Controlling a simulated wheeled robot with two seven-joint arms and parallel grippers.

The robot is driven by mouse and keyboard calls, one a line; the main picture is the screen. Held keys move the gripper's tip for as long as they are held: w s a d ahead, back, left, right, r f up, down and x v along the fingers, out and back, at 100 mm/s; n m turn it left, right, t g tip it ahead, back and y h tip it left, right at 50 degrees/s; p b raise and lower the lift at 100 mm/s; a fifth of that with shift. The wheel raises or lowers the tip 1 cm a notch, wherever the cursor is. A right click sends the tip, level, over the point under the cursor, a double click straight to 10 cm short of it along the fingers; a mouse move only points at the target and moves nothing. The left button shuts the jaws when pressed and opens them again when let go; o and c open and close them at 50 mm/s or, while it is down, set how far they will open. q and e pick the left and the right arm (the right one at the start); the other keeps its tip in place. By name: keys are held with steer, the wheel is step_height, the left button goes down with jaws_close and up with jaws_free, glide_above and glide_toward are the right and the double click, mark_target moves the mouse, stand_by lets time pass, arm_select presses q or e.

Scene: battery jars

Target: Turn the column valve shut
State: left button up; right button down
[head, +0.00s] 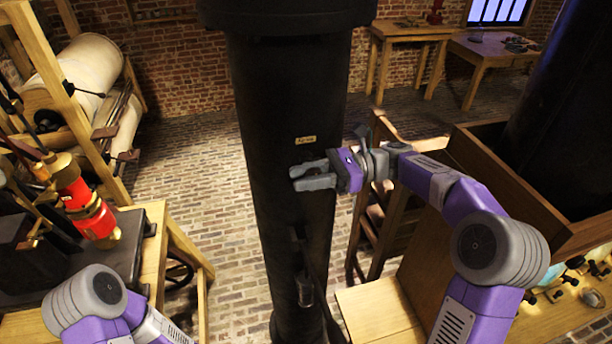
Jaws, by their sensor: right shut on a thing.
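The black column (285,110) stands upright in the middle of the head view. My right gripper (308,177) reaches in from the right, just below the label. Its grey fingers are shut on a small part at the column's front, which looks to be the column valve. The fingers mostly hide that part, so I cannot tell how far it is turned. My left arm shows only at the bottom left, and its gripper is out of view.
A wooden frame with large pale rolls (85,75) stands at the left. A red and brass device (85,200) stands on a bench below it. A wooden ladder-like stand and a large wooden box (530,185) are at the right. Brick floor (200,160) is open left of the column.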

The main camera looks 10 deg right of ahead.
steer(key=shift+r+y+p, duration=0.1)
steer(key=shift+y+p, duration=0.3)
steer(key=shift+p, duration=0.1)
steer(key=c, duration=1.2)
jaws_free()
steer(key=d, duration=0.7)
steer(key=shift+d+f, duration=0.25)
steer(key=shift+f, duration=0.05)
